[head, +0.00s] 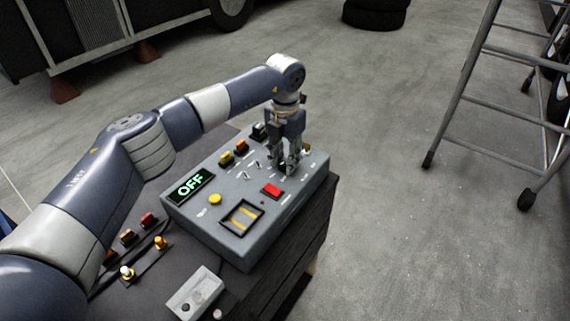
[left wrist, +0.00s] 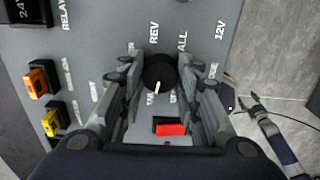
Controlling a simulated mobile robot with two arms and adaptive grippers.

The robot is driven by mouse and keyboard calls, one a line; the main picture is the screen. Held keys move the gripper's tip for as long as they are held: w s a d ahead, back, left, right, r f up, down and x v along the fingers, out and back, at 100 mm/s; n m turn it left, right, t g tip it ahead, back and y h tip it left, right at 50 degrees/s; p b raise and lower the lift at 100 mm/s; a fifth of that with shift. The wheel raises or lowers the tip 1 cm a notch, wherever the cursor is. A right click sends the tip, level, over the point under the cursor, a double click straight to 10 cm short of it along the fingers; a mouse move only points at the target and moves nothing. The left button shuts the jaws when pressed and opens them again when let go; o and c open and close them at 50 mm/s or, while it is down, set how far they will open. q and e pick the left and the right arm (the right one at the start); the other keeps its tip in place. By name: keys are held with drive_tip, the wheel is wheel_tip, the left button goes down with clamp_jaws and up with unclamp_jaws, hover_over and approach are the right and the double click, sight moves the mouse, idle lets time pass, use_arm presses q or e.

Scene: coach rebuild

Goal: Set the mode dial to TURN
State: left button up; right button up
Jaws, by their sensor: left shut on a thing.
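The mode dial is a round black knob (left wrist: 159,73) between my left gripper's fingers in the left wrist view. Its white pointer line points down and slightly left, towards small lettering partly hidden by the fingers. REV is printed above the dial and ALL to its upper right; I cannot read the TURN mark. My left gripper (head: 287,168) reaches straight down onto the grey control box (head: 240,252) and is shut on the dial, mostly hiding it in the head view. The box's green display (head: 190,184) reads OFF. My right gripper is not in view.
A yellow button (head: 215,199) and orange and yellow switches share the panel. A small grey box (head: 194,293) lies in front. A ladder (head: 478,105) stands right; floor between is clear.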

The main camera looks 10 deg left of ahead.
use_arm(q)
drive_tip(key=m+b, duration=0.1)
drive_tip(key=m, duration=0.2)
drive_tip(key=shift+f, duration=0.1)
drive_tip(key=m+b, duration=0.1)
drive_tip(key=m, duration=0.1)
drive_tip(key=shift+m+b, duration=0.3)
drive_tip(key=shift+b, duration=0.05)
drive_tip(key=m+b, duration=0.1)
drive_tip(key=m, duration=0.4)
drive_tip(key=shift+m, duration=0.3)
drive_tip(key=m+b, duration=0.1)
drive_tip(key=m, duration=0.4)
drive_tip(key=shift+r+m, duration=0.2)
drive_tip(key=shift+m, duration=2.2)
drive_tip(key=shift+w, duration=0.1)
drive_tip(key=o, duration=1.1)
